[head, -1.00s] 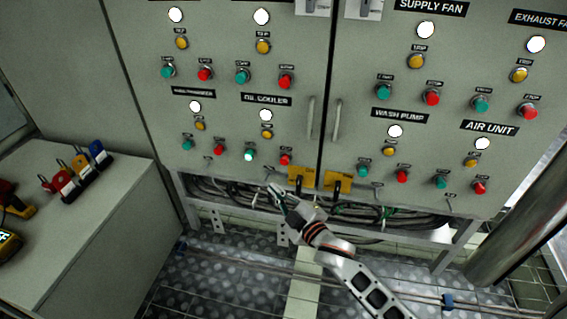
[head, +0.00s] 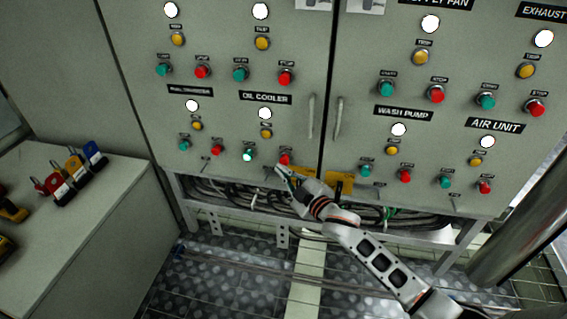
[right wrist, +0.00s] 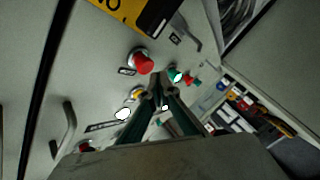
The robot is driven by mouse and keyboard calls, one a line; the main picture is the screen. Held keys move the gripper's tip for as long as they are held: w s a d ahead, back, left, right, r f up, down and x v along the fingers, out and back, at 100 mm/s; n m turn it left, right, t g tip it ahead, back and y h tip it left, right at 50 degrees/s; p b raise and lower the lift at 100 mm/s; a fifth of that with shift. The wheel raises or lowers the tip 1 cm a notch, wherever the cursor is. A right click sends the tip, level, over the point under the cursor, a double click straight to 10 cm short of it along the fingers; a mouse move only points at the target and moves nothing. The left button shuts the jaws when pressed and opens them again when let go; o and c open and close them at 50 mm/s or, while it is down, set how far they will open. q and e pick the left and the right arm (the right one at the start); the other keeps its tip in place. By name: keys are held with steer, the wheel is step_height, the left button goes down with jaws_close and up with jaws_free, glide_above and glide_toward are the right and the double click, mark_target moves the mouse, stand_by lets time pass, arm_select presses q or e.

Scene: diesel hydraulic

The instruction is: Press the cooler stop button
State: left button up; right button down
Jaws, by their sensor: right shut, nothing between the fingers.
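The oil cooler group sits under its black label (head: 265,98) on the left cabinet door. Its red stop button (head: 285,158) is at the lower right of the group, and its green button (head: 248,155) is lit. My right gripper (head: 281,171) is shut and empty, its tips just below the red button in the head view; contact cannot be told. In the right wrist view the red button (right wrist: 143,63) stands up and left of my shut fingertips (right wrist: 157,92), which overlap the area by the yellow button (right wrist: 137,93). My left gripper is not in view.
A red button (head: 217,150) of the neighbouring group lies left of the green one. Yellow plates (head: 339,184) hang at the doors' lower edge, close to my right arm. Cables (head: 240,192) run beneath. A bench (head: 95,220) with padlocks stands left.

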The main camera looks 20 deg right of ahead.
stand_by(1.0)
steer(key=shift+w+d, duration=0.1)
steer(key=shift+w, duration=0.05)
steer(key=shift+w+d, duration=0.15)
steer(key=shift+w, duration=0.05)
stand_by(0.3)
